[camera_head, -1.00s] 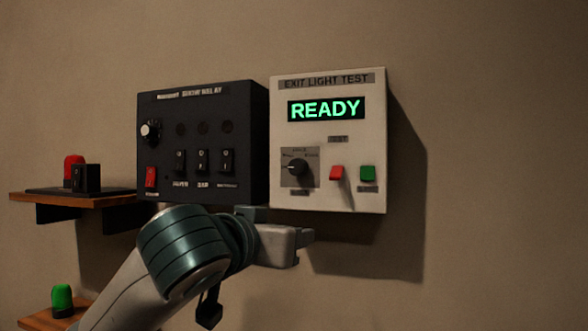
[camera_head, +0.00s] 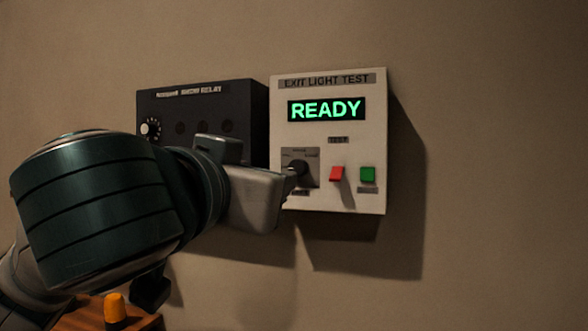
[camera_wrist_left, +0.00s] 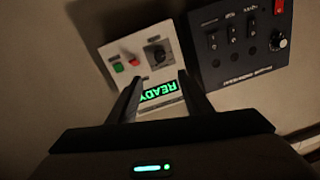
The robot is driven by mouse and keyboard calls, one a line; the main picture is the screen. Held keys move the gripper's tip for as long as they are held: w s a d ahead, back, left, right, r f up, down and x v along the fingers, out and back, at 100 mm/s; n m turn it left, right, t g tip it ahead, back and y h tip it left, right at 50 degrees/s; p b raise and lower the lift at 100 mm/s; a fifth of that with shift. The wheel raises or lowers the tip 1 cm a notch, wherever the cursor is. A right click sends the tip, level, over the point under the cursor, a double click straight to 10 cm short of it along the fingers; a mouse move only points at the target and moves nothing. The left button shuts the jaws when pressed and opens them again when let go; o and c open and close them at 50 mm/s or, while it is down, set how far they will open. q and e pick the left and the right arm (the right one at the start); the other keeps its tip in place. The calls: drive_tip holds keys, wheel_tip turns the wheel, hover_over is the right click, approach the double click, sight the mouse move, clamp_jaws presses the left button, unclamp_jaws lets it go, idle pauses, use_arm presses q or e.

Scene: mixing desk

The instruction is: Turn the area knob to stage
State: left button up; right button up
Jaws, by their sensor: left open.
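The area knob is a dark round knob (camera_head: 299,166) on a grey square plate at the lower left of the white EXIT LIGHT TEST box (camera_head: 313,134). Its labels are too small to read, and I cannot tell where it points. The green display reads READY. My left gripper (camera_head: 289,181) is at the lower left of the knob in the head view, partly overlapping its plate. In the wrist view, the open fingers (camera_wrist_left: 158,78) reach toward the box, with the knob (camera_wrist_left: 156,54) beyond the gap between their tips. No contact is visible. My right gripper is in neither view.
The black box (camera_head: 203,104) with a dial and switches is on the left, partly hidden by my left arm. An orange-topped object (camera_head: 115,308) stands at lower left. Wall to the right is clear.

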sight(296, 169)
use_arm(q)
drive_tip(key=shift+w, duration=0.15)
drive_tip(key=p+x, duration=0.9)
drive_tip(key=x, duration=0.7)
drive_tip(key=shift+d+r, duration=0.1)
drive_tip(key=shift+r, duration=0.05)
drive_tip(key=shift+w+d, duration=0.1)
drive_tip(key=shift+w, duration=0.4)
drive_tip(key=shift+c, duration=0.4)
drive_tip(key=c, duration=1)
